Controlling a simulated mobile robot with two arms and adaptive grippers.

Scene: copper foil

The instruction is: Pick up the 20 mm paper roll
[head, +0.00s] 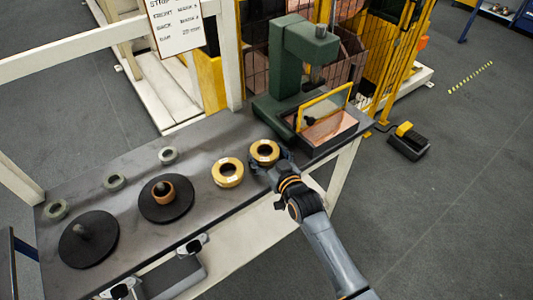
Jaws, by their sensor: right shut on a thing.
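Two tan paper rolls lie flat on the dark bench top in the head view. The right-hand paper roll (264,150) is at the fingers of my right gripper (270,163), which is shut on its near edge. The fingers are dark and small, so their exact contact is hard to see. The other paper roll (227,172) lies just to the left, apart from the gripper. The width markings on both rolls are too small to read, so I cannot tell which is 20 mm. My left gripper is not in view.
A green press (290,60) with a copper-coloured plate (328,128) stands right of the rolls. A sign (178,25) hangs behind the bench (205,212).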

